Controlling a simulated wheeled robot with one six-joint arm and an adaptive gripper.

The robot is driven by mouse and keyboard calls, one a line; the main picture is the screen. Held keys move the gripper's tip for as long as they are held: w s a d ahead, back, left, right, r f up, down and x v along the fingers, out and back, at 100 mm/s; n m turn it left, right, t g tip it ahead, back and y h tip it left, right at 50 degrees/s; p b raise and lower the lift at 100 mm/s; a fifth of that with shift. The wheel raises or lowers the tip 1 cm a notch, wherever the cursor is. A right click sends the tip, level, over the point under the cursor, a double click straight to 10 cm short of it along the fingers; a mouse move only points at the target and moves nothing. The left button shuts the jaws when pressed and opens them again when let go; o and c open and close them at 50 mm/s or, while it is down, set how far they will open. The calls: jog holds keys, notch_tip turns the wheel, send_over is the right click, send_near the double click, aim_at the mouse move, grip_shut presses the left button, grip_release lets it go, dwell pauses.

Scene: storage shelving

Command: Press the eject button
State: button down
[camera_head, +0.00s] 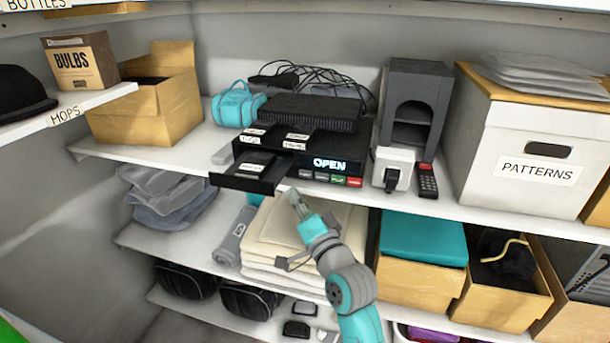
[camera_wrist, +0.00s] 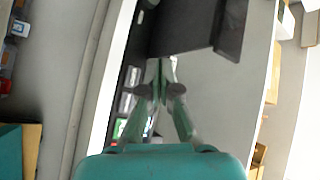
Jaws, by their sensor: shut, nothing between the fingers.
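A black disc player (camera_head: 365,150) sits on the upper shelf, its display lit with "OPEN". Its tray (camera_head: 240,182) is slid out to the left and holds a labelled item. A row of small buttons (camera_head: 329,178) lies under the display: greyish ones, a green one and a red one; their labels are too small to read. My gripper (camera_head: 292,193) is shut and empty, just in front of and below the player's front, right of the tray. In the wrist view the closed fingertips (camera_wrist: 161,64) are near the dark tray (camera_wrist: 231,30), with the buttons (camera_wrist: 125,103) at left. Contact with a button cannot be told.
A white device (camera_head: 393,168) and a phone-like handset (camera_head: 427,181) stand right of the player. A white PATTERNS box (camera_head: 520,150) is farther right. Cardboard box (camera_head: 150,110) and teal bag (camera_head: 237,104) are left. Folded cloths (camera_head: 290,235) lie on the shelf below.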

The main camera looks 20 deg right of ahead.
jog(key=shift+w+d, duration=0.8)
jog(key=shift+w, duration=0.3)
jog(key=shift+w+d, duration=0.75)
jog(key=shift+w, duration=0.3)
jog(key=shift+w+d, duration=0.1)
jog(key=shift+w+d, duration=0.15)
jog(key=shift+w, duration=0.1)
jog(key=shift+w+d, duration=0.25)
jog(key=shift+w, duration=0.05)
dwell(0.6)
jog(key=shift+s+a, duration=0.1)
jog(key=shift+s, duration=0.05)
jog(key=shift+s+a, duration=0.4)
jog(key=shift+s, duration=0.1)
dwell(0.4)
jog(key=shift+s+a, duration=0.75)
jog(key=shift+s, duration=0.3)
jog(key=shift+s+a, duration=0.7)
jog(key=shift+s, duration=0.3)
